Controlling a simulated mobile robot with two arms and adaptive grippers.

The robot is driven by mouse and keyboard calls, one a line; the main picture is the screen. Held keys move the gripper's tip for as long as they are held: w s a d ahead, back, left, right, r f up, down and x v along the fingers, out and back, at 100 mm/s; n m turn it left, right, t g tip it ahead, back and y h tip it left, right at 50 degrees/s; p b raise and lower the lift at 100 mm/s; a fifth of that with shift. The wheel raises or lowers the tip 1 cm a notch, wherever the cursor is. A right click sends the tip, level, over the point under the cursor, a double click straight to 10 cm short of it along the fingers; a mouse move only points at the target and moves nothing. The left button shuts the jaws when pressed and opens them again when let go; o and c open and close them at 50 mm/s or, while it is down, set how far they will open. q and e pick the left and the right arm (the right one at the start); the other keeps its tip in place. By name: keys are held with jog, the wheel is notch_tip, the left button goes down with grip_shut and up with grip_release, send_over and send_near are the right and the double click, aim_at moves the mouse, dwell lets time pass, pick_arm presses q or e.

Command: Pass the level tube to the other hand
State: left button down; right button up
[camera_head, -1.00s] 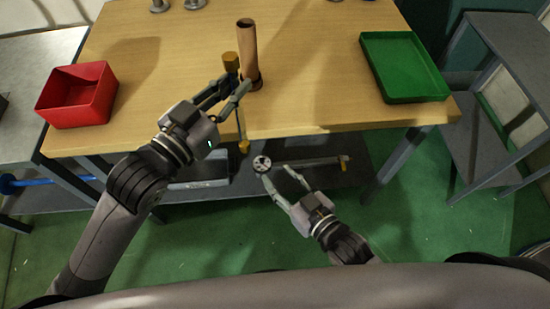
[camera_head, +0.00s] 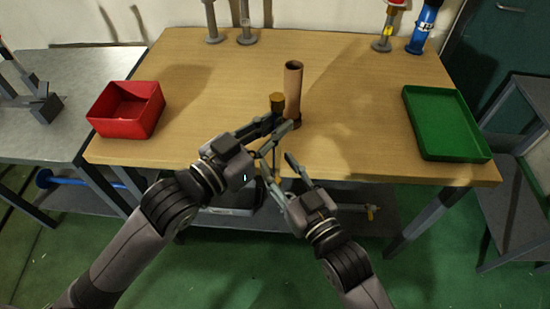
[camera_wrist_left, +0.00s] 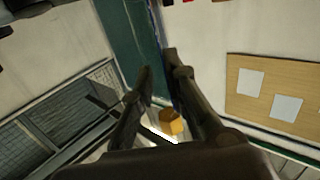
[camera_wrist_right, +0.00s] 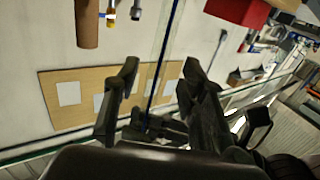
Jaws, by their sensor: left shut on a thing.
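The level tube is a thin, clear tube with a dark line and brass-coloured ends; its upper end (camera_head: 277,101) shows in the head view. My left gripper (camera_head: 284,127) is shut on the tube just below this end and holds it near upright at the table's front edge. A brass end (camera_wrist_left: 171,122) also shows between the fingers in the left wrist view. My right gripper (camera_head: 279,173) is open, lower down beside the tube. In the right wrist view the tube (camera_wrist_right: 161,55) runs between the spread fingers (camera_wrist_right: 160,75), apparently untouched; contact is hard to judge.
A brown cylinder (camera_head: 292,90) stands upright on the table (camera_head: 350,120) just behind my left gripper. A red bin (camera_head: 128,124) is at the left and a green tray (camera_head: 447,140) at the right. Several stands are along the back. The table's middle right is clear.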

jog(key=shift+x, duration=1.4)
grip_shut()
jog(key=shift+a, duration=0.1)
pick_arm(q)
jog(key=c, duration=1.5)
grip_release()
